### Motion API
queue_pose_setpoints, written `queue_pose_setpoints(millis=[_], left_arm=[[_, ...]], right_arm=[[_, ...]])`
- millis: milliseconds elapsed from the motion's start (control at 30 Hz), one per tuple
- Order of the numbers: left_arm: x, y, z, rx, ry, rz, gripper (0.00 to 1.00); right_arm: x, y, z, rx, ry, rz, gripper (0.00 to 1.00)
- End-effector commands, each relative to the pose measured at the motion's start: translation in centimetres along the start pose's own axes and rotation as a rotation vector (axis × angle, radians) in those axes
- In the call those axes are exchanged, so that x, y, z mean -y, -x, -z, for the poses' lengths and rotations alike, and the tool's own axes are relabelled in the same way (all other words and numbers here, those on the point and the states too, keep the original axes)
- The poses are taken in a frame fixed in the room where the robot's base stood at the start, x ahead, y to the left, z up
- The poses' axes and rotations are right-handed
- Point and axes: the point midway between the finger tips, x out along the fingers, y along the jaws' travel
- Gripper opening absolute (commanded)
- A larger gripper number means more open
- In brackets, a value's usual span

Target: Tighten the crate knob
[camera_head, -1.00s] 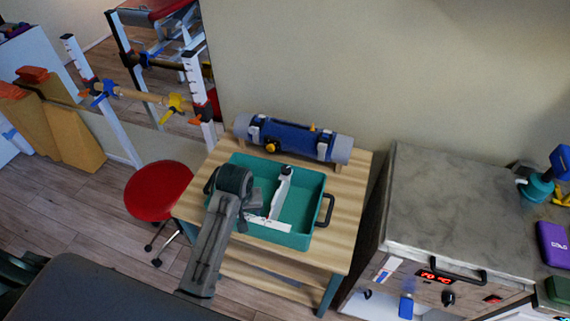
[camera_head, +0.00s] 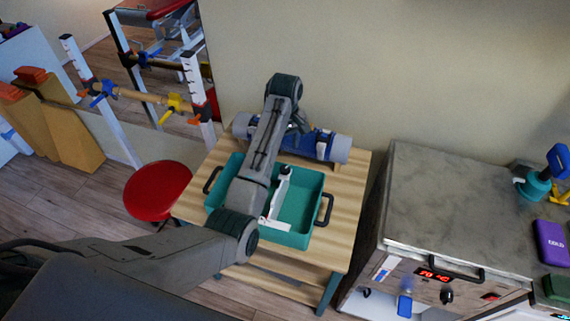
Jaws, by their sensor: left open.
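A teal crate (camera_head: 321,182) with dark handles stands on a wooden table. In it lies a white hinged tool (camera_head: 281,191) with a dark knob (camera_head: 286,169) at its upper end; my arm hides part of the crate's left side. My left arm reaches over the crate. My left gripper (camera_head: 301,124) is open and small in view, at the blue padded roller behind the crate, beyond the knob. I cannot tell whether it touches the roller. My right gripper is not in view.
The blue roller (camera_head: 328,143) with grey ends rests on wooden supports at the table's (camera_head: 346,208) back edge, near the wall. A red stool (camera_head: 157,190) stands to the left. A grey-topped heater unit (camera_head: 450,200) with a red display stands to the right.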

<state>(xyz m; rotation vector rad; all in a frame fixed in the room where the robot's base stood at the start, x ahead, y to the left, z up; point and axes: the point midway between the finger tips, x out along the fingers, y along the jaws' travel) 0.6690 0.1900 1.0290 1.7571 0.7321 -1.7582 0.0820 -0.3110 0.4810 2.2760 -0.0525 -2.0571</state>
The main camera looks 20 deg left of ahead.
Motion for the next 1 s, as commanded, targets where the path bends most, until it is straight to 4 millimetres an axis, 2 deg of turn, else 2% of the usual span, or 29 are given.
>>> queue_pose_setpoints(millis=[200, 500, 700, 900, 933, 1000], left_arm=[[0.2, -3.8, -0.1, 0.003, 0.000, 0.004, 0.53], [0.1, -8.5, 0.0, 0.001, -0.001, 0.001, 0.53], [0.1, -9.6, 0.0, -0.001, -0.001, -0.001, 0.53], [0.1, -9.7, 0.0, -0.001, -0.001, -0.001, 0.53], [0.1, -9.7, 0.0, -0.001, -0.001, -0.001, 0.52], [0.1, -9.7, 0.0, -0.001, -0.001, -0.001, 0.38]], right_arm=[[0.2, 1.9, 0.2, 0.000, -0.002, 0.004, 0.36], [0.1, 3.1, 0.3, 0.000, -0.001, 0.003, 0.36], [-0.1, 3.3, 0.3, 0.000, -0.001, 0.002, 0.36], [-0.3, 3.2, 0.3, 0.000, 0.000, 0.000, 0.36], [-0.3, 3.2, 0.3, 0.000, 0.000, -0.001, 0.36], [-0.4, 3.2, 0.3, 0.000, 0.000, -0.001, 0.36]])
